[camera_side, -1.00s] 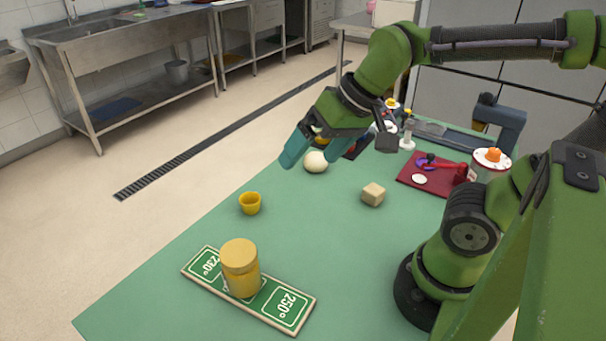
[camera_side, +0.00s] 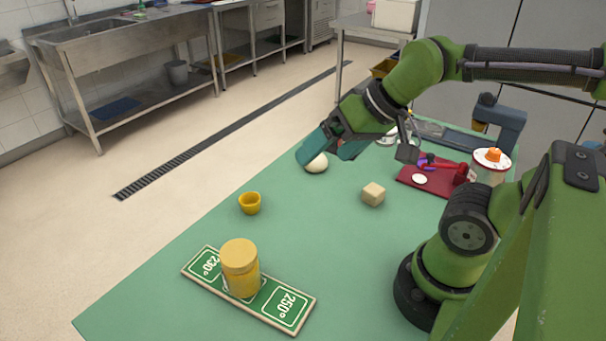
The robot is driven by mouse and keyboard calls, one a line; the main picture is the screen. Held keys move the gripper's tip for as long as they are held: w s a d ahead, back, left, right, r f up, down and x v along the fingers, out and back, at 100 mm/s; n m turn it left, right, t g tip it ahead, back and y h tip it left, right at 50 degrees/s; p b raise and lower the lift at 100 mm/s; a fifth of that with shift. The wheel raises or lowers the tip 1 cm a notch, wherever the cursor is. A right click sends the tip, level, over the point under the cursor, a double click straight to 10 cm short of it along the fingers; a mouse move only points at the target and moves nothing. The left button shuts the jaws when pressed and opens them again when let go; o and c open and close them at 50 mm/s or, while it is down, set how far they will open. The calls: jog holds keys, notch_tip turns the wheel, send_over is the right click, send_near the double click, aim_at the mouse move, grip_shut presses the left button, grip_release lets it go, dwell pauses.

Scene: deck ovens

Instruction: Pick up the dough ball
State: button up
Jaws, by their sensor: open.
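The dough ball (camera_side: 317,164) is a pale cream ball on the green table, towards its far left edge. My gripper (camera_side: 332,154) is open, with teal fingers. One finger overlaps the upper left of the ball in this view and hides part of it. The other finger is to the right of the ball, at the far side. I cannot tell whether either finger touches the ball.
A yellow cup (camera_side: 250,203) and a beige cube (camera_side: 373,194) stand nearer on the green table (camera_side: 330,240). A dark red board (camera_side: 408,179) with small items and a white-red canister (camera_side: 490,165) are at right.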

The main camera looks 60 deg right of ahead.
jog(key=shift+c, duration=0.2)
jog(key=m+g+h, duration=0.2)
jog(key=m+g, duration=0.5)
jog(key=m, duration=1.5)
send_over(316, 161)
notch_tip(316, 161, down, 9)
jog(key=w+d+r+m, duration=0.1)
jog(key=r+m, duration=0.1)
jog(key=m, duration=0.6)
notch_tip(316, 161, down, 12)
jog(key=shift+r, duration=0.25)
jog(key=shift+w+d+f, duration=0.1)
jog(key=shift+d+f, duration=0.1)
jog(key=shift+f, duration=1.15)
jog(key=shift+d+f, duration=0.2)
jog(key=shift+f, duration=1.15)
